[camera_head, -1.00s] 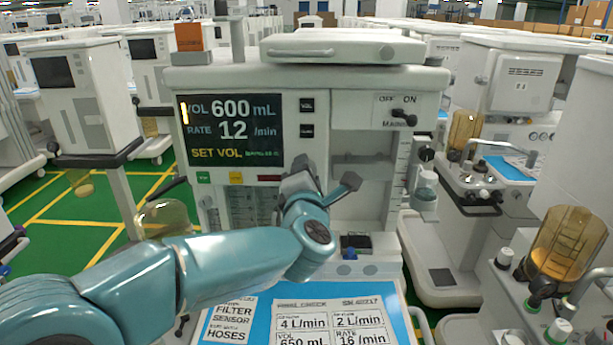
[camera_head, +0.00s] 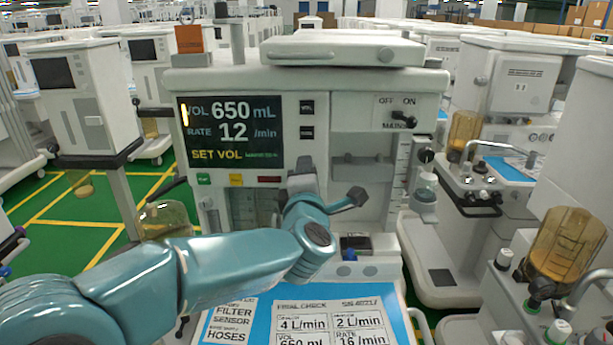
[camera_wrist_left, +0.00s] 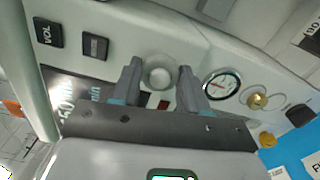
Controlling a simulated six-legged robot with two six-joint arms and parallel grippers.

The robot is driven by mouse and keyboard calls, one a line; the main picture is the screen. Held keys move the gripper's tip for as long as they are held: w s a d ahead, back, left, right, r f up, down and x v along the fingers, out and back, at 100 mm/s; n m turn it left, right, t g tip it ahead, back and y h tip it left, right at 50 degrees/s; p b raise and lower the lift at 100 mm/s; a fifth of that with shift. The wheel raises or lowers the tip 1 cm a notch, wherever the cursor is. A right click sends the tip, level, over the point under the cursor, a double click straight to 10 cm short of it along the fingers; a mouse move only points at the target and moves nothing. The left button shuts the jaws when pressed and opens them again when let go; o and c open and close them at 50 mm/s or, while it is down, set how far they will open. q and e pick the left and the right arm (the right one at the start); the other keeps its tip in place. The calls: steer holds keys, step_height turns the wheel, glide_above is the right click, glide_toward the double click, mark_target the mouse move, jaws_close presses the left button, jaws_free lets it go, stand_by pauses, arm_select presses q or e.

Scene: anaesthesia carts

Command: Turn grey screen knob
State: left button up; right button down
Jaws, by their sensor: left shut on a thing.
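My left gripper (camera_head: 303,183) reaches to the front of the machine, below and right of its dark screen (camera_head: 231,131). The screen reads VOL 650 mL, RATE 12 /min and SET VOL. In the left wrist view the round grey screen knob (camera_wrist_left: 159,73) sits between the two fingers of my left gripper (camera_wrist_left: 157,82), which is shut on it. In the head view the knob is hidden behind the gripper. My right gripper is not in view.
A blue-edged card (camera_head: 268,307) below lists 4 L/min, 2 L/min, 650 mL and 16 /min. An OFF/ON switch (camera_head: 402,118) is at upper right. A round gauge (camera_wrist_left: 221,84) is near the fingers. Another cart with an amber canister (camera_head: 567,245) stands at right.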

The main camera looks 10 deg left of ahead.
arm_select(q)
steer(key=shift+d+f, duration=0.1)
steer(key=o, duration=1.1)
steer(key=shift+s, duration=0.1)
steer(key=shift+c, duration=0.2)
steer(key=s+d+b, duration=0.3)
steer(key=s, duration=1.3)
steer(key=shift+d, duration=0.15)
